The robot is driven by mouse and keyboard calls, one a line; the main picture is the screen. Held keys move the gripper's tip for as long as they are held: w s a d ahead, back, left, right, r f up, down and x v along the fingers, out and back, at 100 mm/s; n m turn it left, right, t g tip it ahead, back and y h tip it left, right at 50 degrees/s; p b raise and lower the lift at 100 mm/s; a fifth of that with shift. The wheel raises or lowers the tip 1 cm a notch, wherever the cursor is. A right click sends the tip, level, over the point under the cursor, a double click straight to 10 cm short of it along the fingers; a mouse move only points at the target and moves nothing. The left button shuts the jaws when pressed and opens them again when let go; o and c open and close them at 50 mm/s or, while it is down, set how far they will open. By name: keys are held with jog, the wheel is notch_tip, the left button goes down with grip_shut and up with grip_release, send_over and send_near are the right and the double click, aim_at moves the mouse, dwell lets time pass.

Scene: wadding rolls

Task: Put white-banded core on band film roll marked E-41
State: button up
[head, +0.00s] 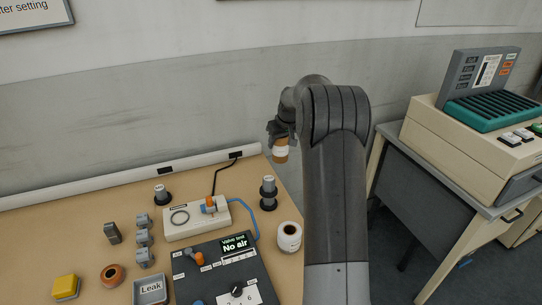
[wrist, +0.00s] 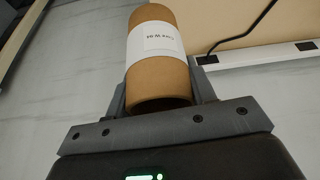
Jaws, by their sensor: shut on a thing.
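My gripper (head: 282,134) is shut on a brown cardboard core with a white band (head: 281,151). It holds the core in the air, above the back right of the bench. In the wrist view the core (wrist: 160,80) stands between my two fingers (wrist: 162,92), and its white band carries upside-down print that seems to read "Core W 04". A white roll with a dark centre (head: 289,237) is at the bench's right edge, below and apart from the core. An orange-brown roll (head: 112,275) lies at the front left. No E-41 mark is readable on either roll.
The bench (head: 60,240) holds a pale fixture (head: 195,222), a dark panel reading "No air" (head: 225,268), a box marked "Leak" (head: 150,290), a yellow block (head: 66,287), grey fittings (head: 143,237) and two dark-based posts (head: 268,192). A cream machine (head: 470,135) stands on another table at right.

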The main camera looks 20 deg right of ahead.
jog(key=s+r+n+g+y, duration=0.1)
jog(key=s+r+n, duration=0.25)
jog(key=s, duration=0.85)
jog(key=s+r+n+g+y, duration=0.15)
jog(key=s+n, duration=0.35)
jog(key=s, duration=0.8)
jog(key=s+r+n+y, duration=0.1)
jog(key=s+r+n, duration=0.25)
jog(key=s, duration=0.85)
jog(key=shift+w+a+f, duration=1.25)
jog(key=shift+a+f, duration=0.3)
jog(key=shift+f, duration=0.35)
jog(key=shift+w+a+f, duration=1.3)
jog(key=shift+a+f, duration=0.25)
jog(key=shift+f, duration=0.35)
jog(key=shift+w+a+f, duration=1.25)
jog(key=shift+a+f, duration=0.3)
jog(key=shift+f, duration=0.35)
jog(key=o, duration=1)
jog(key=shift+f, duration=0.1)
jog(key=shift+c, duration=0.2)
